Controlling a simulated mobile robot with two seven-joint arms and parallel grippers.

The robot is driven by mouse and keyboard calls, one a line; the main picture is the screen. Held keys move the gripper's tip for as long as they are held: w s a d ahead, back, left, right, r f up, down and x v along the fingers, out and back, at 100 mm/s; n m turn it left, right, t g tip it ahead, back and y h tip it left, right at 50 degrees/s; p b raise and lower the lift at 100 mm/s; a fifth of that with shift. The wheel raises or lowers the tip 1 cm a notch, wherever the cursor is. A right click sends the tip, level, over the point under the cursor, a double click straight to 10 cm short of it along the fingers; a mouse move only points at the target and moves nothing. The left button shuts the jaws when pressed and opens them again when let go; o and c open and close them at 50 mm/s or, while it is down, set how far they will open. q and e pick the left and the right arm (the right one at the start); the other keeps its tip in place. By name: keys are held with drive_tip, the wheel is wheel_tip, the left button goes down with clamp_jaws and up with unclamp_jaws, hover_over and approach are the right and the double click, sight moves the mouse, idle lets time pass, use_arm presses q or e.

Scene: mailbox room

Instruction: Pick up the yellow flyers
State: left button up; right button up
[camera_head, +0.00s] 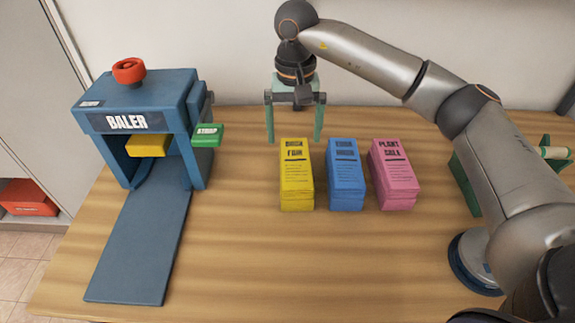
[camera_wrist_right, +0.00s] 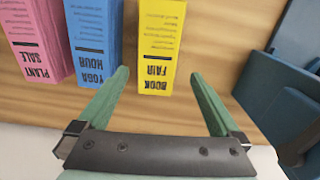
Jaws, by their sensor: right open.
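The yellow flyers (camera_head: 296,176) are a stack marked "Book Fair" standing on the wooden table, left of the blue and pink stacks. They also show in the right wrist view (camera_wrist_right: 160,45), between and beyond the fingertips. My right gripper (camera_head: 295,140) has green fingers pointing down. It is open and empty, just behind the yellow flyers, with one finger to each side of their far end. In the right wrist view the open fingers (camera_wrist_right: 158,72) spread wider than the yellow stack. My left gripper is not in view.
A blue "Yoga Hour" stack (camera_head: 345,176) and a pink "Plant Sale" stack (camera_head: 393,175) stand close to the right. A blue baler (camera_head: 150,100) with a green strap lever (camera_head: 207,135) and a sloping ramp (camera_head: 140,245) is at left. The front table is clear.

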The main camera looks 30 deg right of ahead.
drive_tip(key=f, duration=0.7)
drive_tip(key=s+f+p, duration=0.1)
drive_tip(key=f, duration=0.3)
drive_tip(key=shift+f, duration=0.35)
drive_tip(key=shift+c, duration=0.2)
drive_tip(key=shift+w+r, duration=0.1)
clamp_jaws()
